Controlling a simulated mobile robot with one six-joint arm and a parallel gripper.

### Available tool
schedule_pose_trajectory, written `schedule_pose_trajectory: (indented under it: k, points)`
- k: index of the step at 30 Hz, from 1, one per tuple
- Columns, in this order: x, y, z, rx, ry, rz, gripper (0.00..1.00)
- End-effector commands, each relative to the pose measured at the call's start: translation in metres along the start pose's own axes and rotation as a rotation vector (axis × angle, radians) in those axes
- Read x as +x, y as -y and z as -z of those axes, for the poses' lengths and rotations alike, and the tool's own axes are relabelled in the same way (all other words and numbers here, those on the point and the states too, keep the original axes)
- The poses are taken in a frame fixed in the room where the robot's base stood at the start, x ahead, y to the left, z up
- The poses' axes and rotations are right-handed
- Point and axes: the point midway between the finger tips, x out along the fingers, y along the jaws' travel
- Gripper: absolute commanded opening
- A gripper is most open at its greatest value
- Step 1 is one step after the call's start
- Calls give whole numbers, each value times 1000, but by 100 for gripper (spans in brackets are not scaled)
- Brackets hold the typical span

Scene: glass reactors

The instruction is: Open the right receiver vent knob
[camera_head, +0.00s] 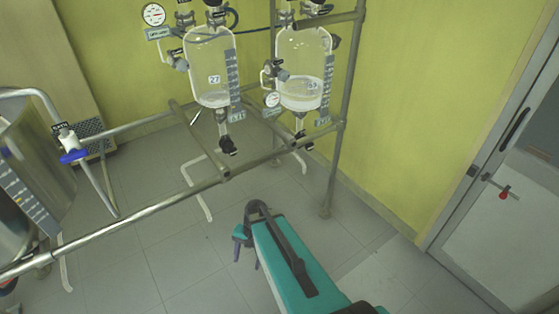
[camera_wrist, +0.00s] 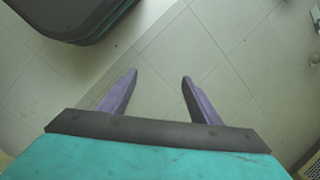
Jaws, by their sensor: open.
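The right receiver (camera_head: 303,67) is a clear glass vessel with pale liquid in its lower part, hung in a pipe frame. A grey valve fitting with knobs (camera_head: 275,72) sits at its left side; more dark fittings (camera_head: 313,8) are at its top, partly cut off by the picture edge. I cannot tell which of these is the vent knob. My gripper (camera_head: 243,252) is low in front of the frame, well below and apart from the receiver. In the wrist view its two purple fingers (camera_wrist: 159,77) are spread, with only floor tiles between them.
The left receiver (camera_head: 211,65) hangs beside it, with a gauge (camera_head: 154,14) at upper left. A long horizontal pipe (camera_head: 120,220) crosses in front. A steel vessel (camera_head: 30,165) with a blue-handled valve (camera_head: 73,156) stands left. A door (camera_head: 510,190) is at right. Floor near my gripper is clear.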

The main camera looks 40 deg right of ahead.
Motion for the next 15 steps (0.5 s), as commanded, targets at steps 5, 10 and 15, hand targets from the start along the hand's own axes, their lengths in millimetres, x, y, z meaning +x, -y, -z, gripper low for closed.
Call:
schedule_pose_trajectory:
  k: [5,10,15]
  points:
    - [48,-30,-57,-233,64,-134,57]
    - [82,-64,-104,-456,135,-253,57]
    - [105,-100,-141,-657,209,-356,57]
